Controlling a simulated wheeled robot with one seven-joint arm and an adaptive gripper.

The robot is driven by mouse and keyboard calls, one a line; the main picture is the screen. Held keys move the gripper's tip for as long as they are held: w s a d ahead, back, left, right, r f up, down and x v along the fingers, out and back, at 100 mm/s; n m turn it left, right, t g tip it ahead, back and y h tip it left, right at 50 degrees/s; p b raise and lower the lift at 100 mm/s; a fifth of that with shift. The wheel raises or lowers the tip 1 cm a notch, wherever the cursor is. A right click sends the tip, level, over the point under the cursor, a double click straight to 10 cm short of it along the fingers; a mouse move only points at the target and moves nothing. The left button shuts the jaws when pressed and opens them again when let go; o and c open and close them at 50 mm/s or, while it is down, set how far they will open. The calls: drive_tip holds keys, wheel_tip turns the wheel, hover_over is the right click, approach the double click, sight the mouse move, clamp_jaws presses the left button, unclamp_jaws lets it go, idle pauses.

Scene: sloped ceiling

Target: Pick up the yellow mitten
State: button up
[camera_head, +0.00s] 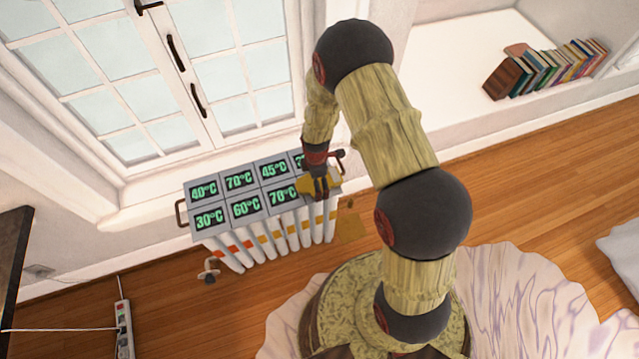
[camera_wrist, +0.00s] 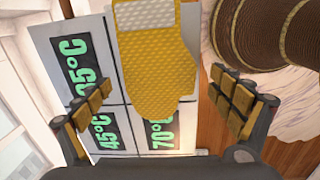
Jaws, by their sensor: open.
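The yellow mitten (camera_wrist: 158,70) shows large in the wrist view, lying over the right-hand end of the panel with green temperature readouts. Its textured palm lies between my open fingers and its cuff points to the top of that view. In the head view a yellow part of the mitten (camera_head: 306,184) shows beside my gripper (camera_head: 320,190), partly hidden by it. In the wrist view my gripper (camera_wrist: 168,108) is open, with one finger on each side of the mitten. I see no finger touching it.
The panel (camera_head: 225,212) tops a white ribbed radiator (camera_head: 290,232) below the window. Books (camera_head: 545,68) stand on a white ledge at the right. A power strip (camera_head: 123,325) lies on the wooden floor at the left.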

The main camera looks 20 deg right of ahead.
drive_tip(key=shift+f, duration=0.55)
drive_tip(key=shift+c, duration=0.9)
drive_tip(key=c, duration=1.1)
drive_tip(key=shift+o, duration=0.2)
drive_tip(key=shift+r, duration=0.15)
